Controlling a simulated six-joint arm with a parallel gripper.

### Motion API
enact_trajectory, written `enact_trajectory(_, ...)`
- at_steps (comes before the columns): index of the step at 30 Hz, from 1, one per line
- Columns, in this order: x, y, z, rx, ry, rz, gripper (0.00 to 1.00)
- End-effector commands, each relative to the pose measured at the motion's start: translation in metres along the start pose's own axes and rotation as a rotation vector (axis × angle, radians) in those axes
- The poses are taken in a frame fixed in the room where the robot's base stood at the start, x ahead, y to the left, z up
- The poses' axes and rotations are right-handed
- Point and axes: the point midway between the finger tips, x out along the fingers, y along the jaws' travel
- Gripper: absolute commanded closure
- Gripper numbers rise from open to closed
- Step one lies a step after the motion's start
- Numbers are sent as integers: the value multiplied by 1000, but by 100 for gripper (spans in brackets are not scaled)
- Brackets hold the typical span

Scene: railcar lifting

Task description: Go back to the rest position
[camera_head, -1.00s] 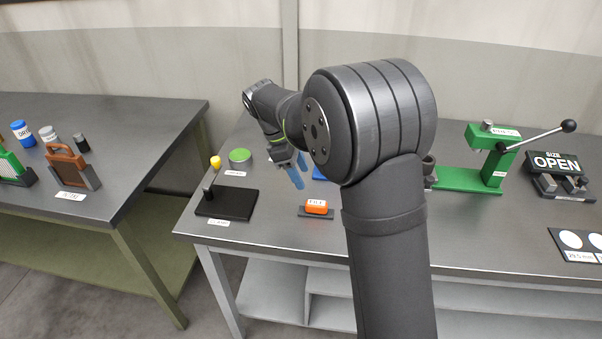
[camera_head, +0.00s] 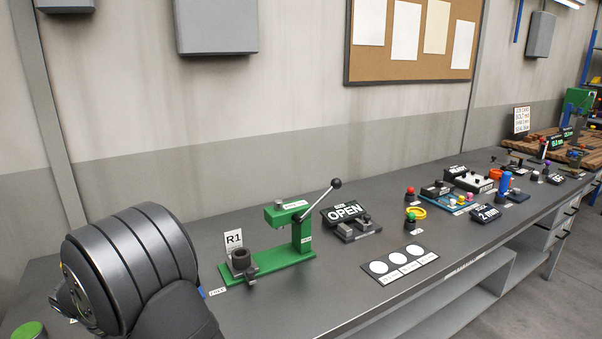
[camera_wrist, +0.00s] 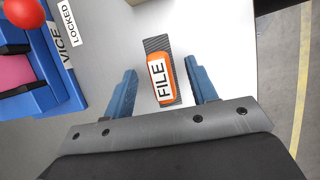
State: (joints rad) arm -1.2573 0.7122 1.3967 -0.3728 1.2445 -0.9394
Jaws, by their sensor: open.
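In the wrist view my gripper (camera_wrist: 162,95) has its two blue fingers spread apart with nothing held between them. An orange block labelled FILE (camera_wrist: 162,80), on a dark ridged base, lies on the bench below and shows between the fingers; it looks apart from them.
A blue vice (camera_wrist: 35,75) with a red knob and a LOCKED label is left in the wrist view. A green press (camera_head: 290,235), an OPEN sign (camera_head: 345,212) and a card with white discs (camera_head: 402,264) stand along the bench (camera_head: 330,290).

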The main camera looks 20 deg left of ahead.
Motion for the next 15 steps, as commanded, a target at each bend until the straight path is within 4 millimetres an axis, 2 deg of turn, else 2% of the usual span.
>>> enact_trajectory(6, -14, 0, 6, -1, 0, -1, 48)
enact_trajectory(15, -16, 0, 6, -1, 0, -2, 48)
